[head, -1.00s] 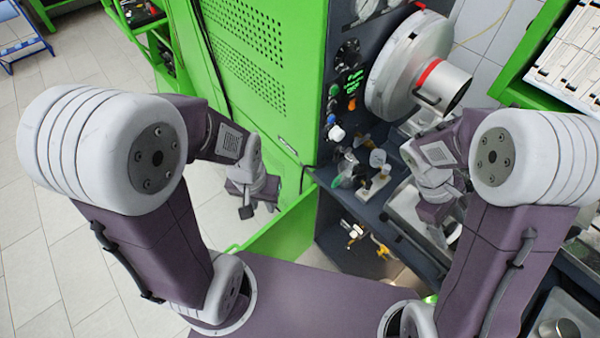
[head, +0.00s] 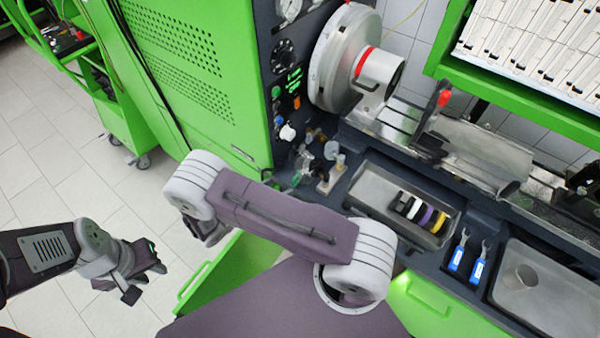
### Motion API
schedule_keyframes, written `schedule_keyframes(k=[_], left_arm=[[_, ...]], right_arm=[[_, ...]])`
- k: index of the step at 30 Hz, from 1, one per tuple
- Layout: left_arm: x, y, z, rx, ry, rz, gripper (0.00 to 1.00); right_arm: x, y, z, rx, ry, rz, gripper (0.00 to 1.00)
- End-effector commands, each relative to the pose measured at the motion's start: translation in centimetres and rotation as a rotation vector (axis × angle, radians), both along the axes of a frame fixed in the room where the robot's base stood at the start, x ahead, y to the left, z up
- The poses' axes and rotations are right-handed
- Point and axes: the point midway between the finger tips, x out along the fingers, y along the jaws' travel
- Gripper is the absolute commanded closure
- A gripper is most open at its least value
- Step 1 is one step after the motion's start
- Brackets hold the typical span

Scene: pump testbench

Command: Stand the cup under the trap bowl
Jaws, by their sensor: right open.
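A small grey cup (head: 522,278) is in the metal tray (head: 560,318) at the lower right, apart from both arms. Small clear and greenish fittings are grouped beside the machine's control panel; a clear greenish part (head: 297,179) there may be the trap bowl, but I cannot tell for sure. My left gripper (head: 145,283) is over the tiled floor at the lower left, its fingers apart and empty. My right arm (head: 285,222) is folded across the middle; its gripper's fingers do not show, hidden behind the arm.
Two blue-handled tools (head: 456,258) lie between the trays. A large chuck with a red band (head: 362,62) juts from the green machine (head: 190,75). A green drawer (head: 232,268) stands open below.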

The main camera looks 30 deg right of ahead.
Motion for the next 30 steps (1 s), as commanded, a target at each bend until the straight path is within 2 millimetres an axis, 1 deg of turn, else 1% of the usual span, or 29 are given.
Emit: schedule_keyframes(k=[3, 6, 11, 16, 19, 22, 27, 28, 29, 30], left_arm=[[0.0, 0.0, 0.9, 0.000, 0.000, 0.000, 0.70], [0.0, 0.0, 1.1, 0.000, 0.000, 0.000, 0.70], [0.0, 0.0, 1.3, 0.000, 0.000, 0.000, 0.70], [0.0, 0.0, 3.0, 0.000, 0.000, 0.000, 0.70], [0.0, 0.0, 3.1, 0.000, 0.000, 0.000, 0.70], [0.0, 0.0, 3.1, 0.000, 0.000, 0.000, 0.70], [0.0, 0.0, 3.0, 0.000, 0.000, 0.000, 0.70], [0.0, 0.0, 3.0, 0.000, 0.000, 0.000, 0.70], [0.0, 0.0, 3.0, 0.000, 0.000, 0.000, 0.70], [0.0, 0.0, 3.0, 0.000, 0.000, 0.000, 0.70]], right_arm=[[0.4, -1.8, -0.4, -0.001, 0.004, -0.006, 0.35], [0.8, -2.9, -0.9, -0.001, 0.003, -0.004, 0.35], [1.0, -3.4, -1.2, 0.001, 0.000, -0.005, 0.35], [1.5, -6.4, -1.4, 0.001, 0.003, -0.009, 0.35], [2.0, -7.6, -2.2, 0.001, 0.002, -0.006, 0.35], [2.2, -8.1, -2.6, 0.002, 0.000, -0.004, 0.35], [2.3, -8.1, -2.6, 0.002, 0.000, -0.003, 0.35], [2.3, -8.1, -2.6, 0.002, 0.000, -0.003, 0.38], [2.3, -8.1, -2.6, 0.002, 0.000, -0.003, 0.47], [2.3, -8.1, -2.6, 0.002, 0.000, -0.003, 0.58]])
